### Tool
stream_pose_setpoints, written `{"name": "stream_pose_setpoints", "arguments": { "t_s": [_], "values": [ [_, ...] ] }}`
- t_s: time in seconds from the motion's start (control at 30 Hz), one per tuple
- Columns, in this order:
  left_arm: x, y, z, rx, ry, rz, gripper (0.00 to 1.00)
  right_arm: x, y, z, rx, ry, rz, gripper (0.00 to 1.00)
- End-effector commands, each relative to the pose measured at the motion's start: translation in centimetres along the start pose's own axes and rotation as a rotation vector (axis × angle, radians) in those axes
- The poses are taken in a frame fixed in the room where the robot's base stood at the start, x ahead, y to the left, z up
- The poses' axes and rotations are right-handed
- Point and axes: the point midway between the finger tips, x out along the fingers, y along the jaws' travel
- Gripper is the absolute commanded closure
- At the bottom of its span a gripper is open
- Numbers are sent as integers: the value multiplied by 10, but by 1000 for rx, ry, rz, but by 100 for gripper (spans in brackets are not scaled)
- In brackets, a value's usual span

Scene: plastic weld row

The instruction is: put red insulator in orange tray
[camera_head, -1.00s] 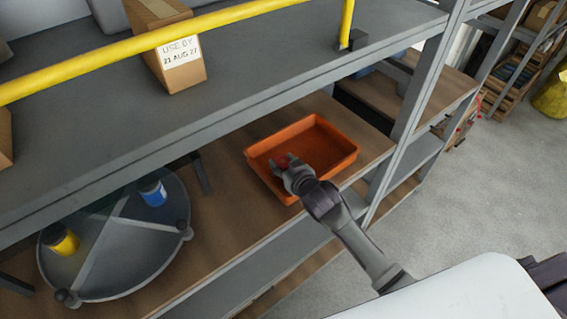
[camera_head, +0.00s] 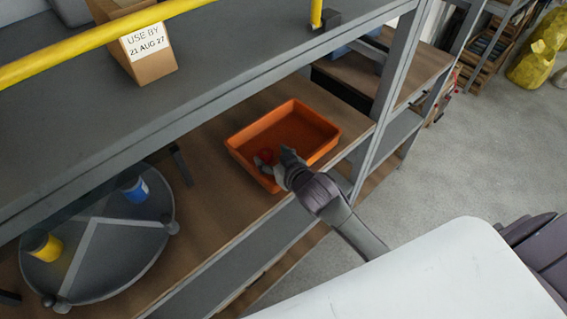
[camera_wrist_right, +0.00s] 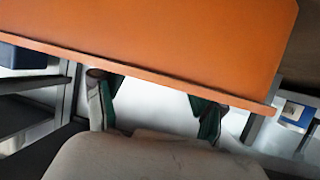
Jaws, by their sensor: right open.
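The orange tray (camera_head: 318,122) sits on the wooden lower shelf in the head view. The insulator is not visible there. My left gripper is not in view.
A round grey turntable (camera_head: 110,255) with a blue container (camera_head: 135,189) and a yellow container (camera_head: 44,246) stands to the left. The upper shelf (camera_head: 215,75) and its yellow rail (camera_head: 75,45) overhang the back. A grey post (camera_head: 385,100) rises right of the tray.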

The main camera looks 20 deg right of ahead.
Motion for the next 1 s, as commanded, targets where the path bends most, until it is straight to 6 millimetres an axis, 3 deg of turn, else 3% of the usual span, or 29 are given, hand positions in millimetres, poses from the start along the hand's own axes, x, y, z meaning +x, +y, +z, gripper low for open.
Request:
{"name": "stream_pose_setpoints", "arguments": {
  "t_s": [0.2,0.4,1.0],
  "values": [
    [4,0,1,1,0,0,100,-47,0,-1,-2,4,0,30],
    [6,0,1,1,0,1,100,-68,0,-3,-3,7,1,30],
    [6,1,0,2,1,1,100,-72,1,-4,-4,9,1,30]
  ]
}}
